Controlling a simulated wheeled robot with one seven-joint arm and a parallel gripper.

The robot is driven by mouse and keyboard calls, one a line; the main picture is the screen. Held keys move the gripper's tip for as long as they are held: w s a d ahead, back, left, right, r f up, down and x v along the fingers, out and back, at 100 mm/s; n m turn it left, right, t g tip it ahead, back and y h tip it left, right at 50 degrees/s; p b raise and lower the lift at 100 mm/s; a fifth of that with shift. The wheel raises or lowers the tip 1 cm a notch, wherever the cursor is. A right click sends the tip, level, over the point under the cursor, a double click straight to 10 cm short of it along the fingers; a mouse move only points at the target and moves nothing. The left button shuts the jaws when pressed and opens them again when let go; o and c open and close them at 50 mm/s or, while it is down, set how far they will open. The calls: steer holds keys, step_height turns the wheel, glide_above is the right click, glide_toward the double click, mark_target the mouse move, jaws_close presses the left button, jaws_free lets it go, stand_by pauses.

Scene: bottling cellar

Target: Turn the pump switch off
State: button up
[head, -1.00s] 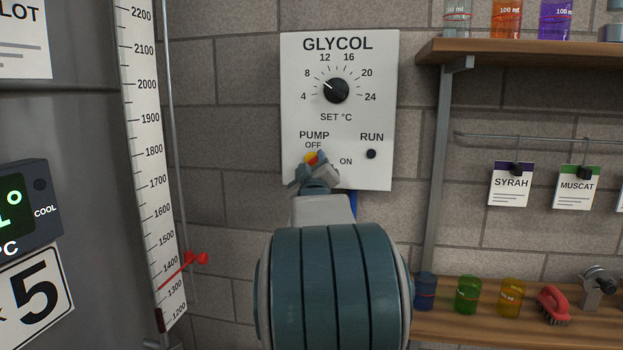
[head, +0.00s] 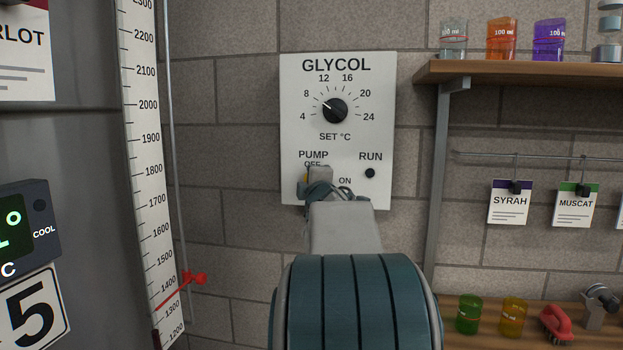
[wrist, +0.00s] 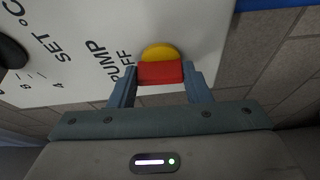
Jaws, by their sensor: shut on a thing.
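The pump switch has a red handle (wrist: 160,73) on a yellow round base (wrist: 159,53), both clear in the wrist view. In the head view only a sliver of the yellow base (head: 306,178) shows beside my gripper (head: 320,186). In the wrist view my gripper (wrist: 160,82) has a finger on each side of the red handle and is shut on it. The handle's end lies toward the OFF label. The white GLYCOL panel (head: 355,140) carries the switch, with PUMP, OFF and ON lettering. The RUN lamp (head: 370,173) is dark.
A black temperature dial (head: 335,110) sits above the switch on the panel. A tall scale (head: 148,160) with a red pointer (head: 194,279) stands left. Wooden shelves with beakers and hanging cards, SYRAH (head: 510,204) and MUSCAT (head: 574,206), are at the right.

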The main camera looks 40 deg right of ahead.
steer(key=shift+n+p, duration=0.3)
steer(key=shift+n, duration=0.2)
steer(key=o, duration=1)
steer(key=v, duration=0.4)
steer(key=b+v, duration=0.1)
steer(key=v, duration=0.4)
steer(key=b+v, duration=0.1)
steer(key=v, duration=0.4)
steer(key=shift+w+r, duration=0.1)
steer(key=shift+r, duration=0.2)
